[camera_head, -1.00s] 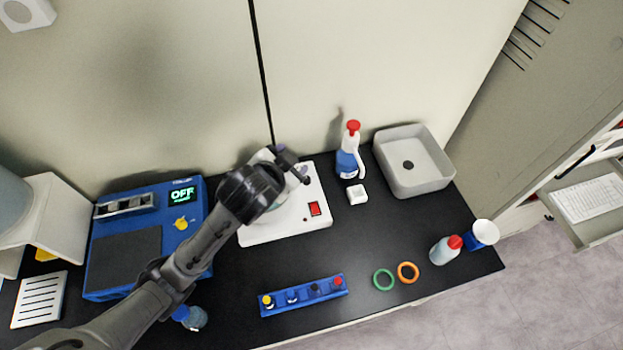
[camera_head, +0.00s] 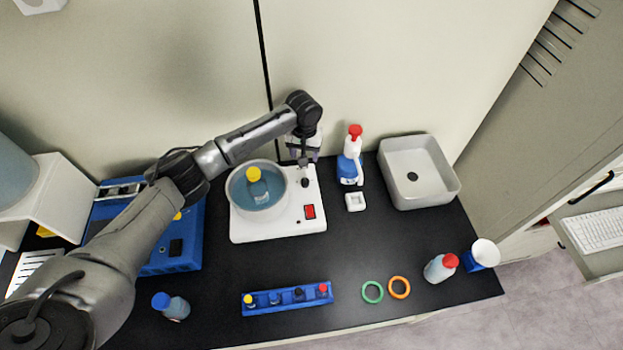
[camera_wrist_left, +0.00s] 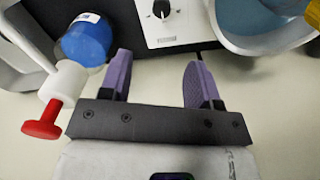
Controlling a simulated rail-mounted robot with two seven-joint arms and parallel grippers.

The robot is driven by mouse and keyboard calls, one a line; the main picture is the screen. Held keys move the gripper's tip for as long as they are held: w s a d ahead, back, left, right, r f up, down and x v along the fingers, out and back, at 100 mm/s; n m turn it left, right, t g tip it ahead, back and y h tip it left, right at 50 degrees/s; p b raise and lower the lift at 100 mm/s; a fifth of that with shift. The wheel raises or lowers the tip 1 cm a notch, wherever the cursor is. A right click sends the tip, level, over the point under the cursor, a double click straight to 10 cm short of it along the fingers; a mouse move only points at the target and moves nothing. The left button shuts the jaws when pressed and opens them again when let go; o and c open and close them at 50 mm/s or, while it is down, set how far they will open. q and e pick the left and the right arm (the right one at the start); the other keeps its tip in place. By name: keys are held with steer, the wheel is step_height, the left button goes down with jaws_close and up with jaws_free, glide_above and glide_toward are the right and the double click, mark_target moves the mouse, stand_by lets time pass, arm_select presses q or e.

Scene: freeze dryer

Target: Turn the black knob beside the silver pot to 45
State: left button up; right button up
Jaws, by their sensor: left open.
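The black knob (camera_head: 305,182) sits on the top of a white hot-plate unit (camera_head: 277,229), to the right of the silver pot (camera_head: 286,192). The pot holds bluish liquid and a yellow-capped bottle (camera_head: 255,188). My left gripper (camera_head: 303,160) reaches in behind the knob, near the wall, with its fingers pointing toward it. In the left wrist view the open, empty gripper (camera_wrist_left: 157,75) has purple fingers apart, and the knob (camera_wrist_left: 161,9) shows beyond the gap between them, with a white pointer mark. The gripper appears apart from the knob. My right gripper is not in view.
A spray bottle (camera_head: 350,160) with a red top stands just right of the gripper. A small white block (camera_head: 355,202), a grey basin (camera_head: 440,188) and a red switch (camera_head: 310,211) are nearby. The front holds a blue rack (camera_head: 270,308), two rings and bottles.

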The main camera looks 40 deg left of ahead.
mark_target(305, 181)
arm_select(q)
step_height(305, 181, down, 14)
steer(key=shift+s+r+n+b, duration=0.1)
steer(key=shift+n+b, duration=0.9)
steer(key=shift+b, duration=0.1)
steer(key=shift+c, duration=0.5)
steer(key=c, duration=0.8)
